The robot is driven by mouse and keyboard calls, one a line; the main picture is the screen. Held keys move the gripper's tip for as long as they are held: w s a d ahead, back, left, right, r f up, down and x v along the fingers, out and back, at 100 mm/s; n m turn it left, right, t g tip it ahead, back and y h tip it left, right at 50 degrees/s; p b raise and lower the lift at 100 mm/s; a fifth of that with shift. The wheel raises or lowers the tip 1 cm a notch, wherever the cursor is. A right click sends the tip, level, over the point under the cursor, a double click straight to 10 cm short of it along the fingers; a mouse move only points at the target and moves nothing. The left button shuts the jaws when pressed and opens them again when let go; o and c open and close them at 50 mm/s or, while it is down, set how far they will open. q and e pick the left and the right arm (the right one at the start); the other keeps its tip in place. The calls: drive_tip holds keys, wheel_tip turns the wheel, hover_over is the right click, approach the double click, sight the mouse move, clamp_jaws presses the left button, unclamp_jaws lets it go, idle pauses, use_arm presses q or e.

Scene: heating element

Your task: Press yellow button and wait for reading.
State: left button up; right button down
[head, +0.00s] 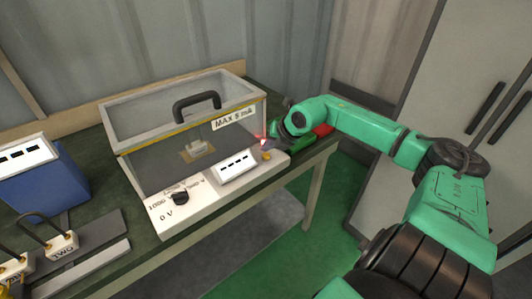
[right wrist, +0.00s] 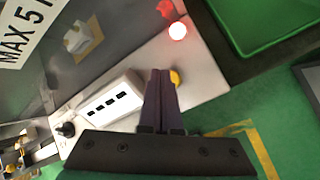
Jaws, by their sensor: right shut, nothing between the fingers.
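The yellow button (head: 266,156) sits at the front right corner of the white panel of a clear-sided box. In the right wrist view the yellow button (right wrist: 175,77) is partly hidden behind my fingers. My right gripper (right wrist: 161,72) is shut and empty, its tips over the panel close beside the button; contact cannot be told. The white display (head: 236,167), also in the right wrist view (right wrist: 110,103), has several small dark windows with no readable figures. A glowing red-white lamp (right wrist: 178,31) is on the panel. My left gripper is not in view.
The box has a black handle (head: 196,103) and a "MAX 5 mA" label (head: 234,119). A black knob (head: 180,197) is at the panel's left.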

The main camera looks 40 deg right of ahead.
sight(267, 156)
drive_tip(key=shift+r, duration=0.1)
wheel_tip(267, 156, up, 5)
drive_tip(key=p, duration=0.3)
drive_tip(key=shift+p, duration=0.35)
idle(0.7)
